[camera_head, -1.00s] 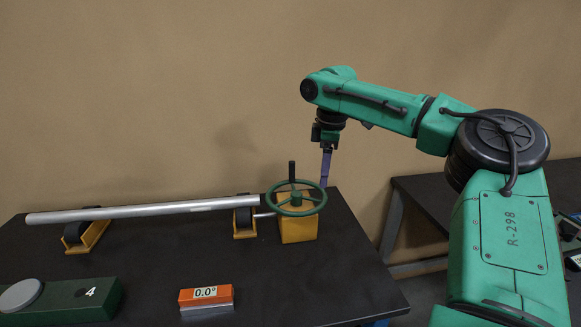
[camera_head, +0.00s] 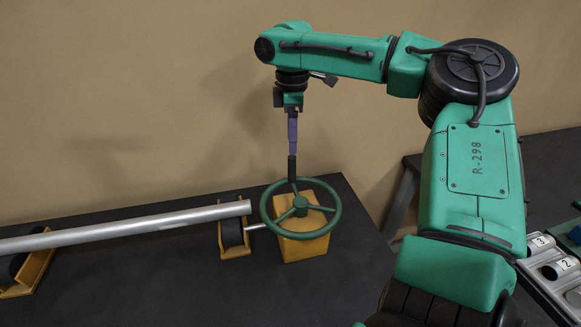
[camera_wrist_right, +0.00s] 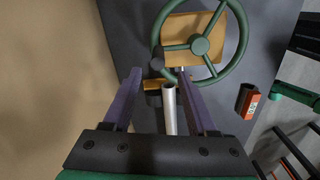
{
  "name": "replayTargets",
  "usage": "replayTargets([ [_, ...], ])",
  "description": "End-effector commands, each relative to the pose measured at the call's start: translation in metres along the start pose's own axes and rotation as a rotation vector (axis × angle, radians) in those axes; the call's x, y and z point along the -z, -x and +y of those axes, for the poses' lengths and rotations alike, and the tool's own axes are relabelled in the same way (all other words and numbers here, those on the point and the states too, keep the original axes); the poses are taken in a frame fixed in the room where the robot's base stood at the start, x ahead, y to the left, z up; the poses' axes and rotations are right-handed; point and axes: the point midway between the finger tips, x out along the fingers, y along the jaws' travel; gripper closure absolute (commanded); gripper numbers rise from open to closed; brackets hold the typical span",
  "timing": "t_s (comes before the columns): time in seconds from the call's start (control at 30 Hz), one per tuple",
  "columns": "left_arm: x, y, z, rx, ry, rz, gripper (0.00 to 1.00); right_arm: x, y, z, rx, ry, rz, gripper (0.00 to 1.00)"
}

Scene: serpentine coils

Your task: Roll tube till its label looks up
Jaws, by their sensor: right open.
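The grey metal tube (camera_head: 130,227) lies across black rollers on yellow stands (camera_head: 236,236). No label can be made out on it. A green handwheel (camera_head: 332,222) stands on a yellow block at the tube's right end, with a black upright handle (camera_head: 292,168) at its far rim. My right gripper (camera_head: 292,148), with purple fingers, points down at the handle's top. In the right wrist view, the open fingers (camera_wrist_right: 158,74) stand on either side of the dark handle knob (camera_wrist_right: 157,65); contact cannot be told. My left gripper is not in view.
An orange block with a white readout (camera_wrist_right: 249,103) shows in the right wrist view. A grey rack with numbered slots (camera_head: 545,262) stands at the right. The dark bench (camera_head: 150,290) is bare in front of the tube.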

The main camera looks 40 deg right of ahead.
Motion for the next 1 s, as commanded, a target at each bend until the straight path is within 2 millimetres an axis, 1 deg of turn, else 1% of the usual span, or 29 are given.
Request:
replayTargets([
  [0.03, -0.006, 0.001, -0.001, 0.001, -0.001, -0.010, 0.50, -0.001, -0.014, -0.001, 0.004, 0.001, -0.002, 0.42],
  [0.17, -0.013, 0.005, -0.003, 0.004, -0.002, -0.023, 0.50, -0.001, -0.049, -0.001, 0.005, 0.001, -0.002, 0.42],
  [0.2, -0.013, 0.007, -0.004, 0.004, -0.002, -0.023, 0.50, -0.001, -0.060, -0.001, 0.005, 0.000, -0.002, 0.42],
  [0.3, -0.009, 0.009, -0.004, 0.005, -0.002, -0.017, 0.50, -0.001, -0.082, -0.001, 0.004, -0.001, -0.002, 0.42],
  [0.4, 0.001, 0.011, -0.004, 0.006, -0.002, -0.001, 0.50, -0.001, -0.098, -0.001, 0.002, -0.001, -0.002, 0.42],
  [0.5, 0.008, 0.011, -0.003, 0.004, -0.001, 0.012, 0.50, 0.000, -0.105, 0.000, 0.000, 0.000, 0.000, 0.42],
  [0.73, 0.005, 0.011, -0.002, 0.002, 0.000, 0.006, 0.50, 0.000, -0.106, 0.000, -0.001, 0.000, 0.000, 0.42],
  [0.77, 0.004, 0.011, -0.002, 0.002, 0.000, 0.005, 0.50, 0.000, -0.106, 0.000, -0.001, 0.000, 0.000, 0.53],
  [0.8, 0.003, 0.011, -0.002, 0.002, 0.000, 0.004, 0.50, 0.000, -0.106, 0.000, -0.001, -0.001, 0.000, 0.69],
  [0.87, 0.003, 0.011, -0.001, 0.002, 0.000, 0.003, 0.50, 0.000, -0.106, 0.000, -0.001, -0.001, 0.000, 0.92],
  [0.9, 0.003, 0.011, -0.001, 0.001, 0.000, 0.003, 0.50, 0.000, -0.106, 0.000, -0.001, -0.001, 0.000, 1.00],
  [1.0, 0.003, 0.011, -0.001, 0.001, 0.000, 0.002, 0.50, 0.000, -0.106, 0.000, -0.001, -0.001, 0.000, 1.00],
])
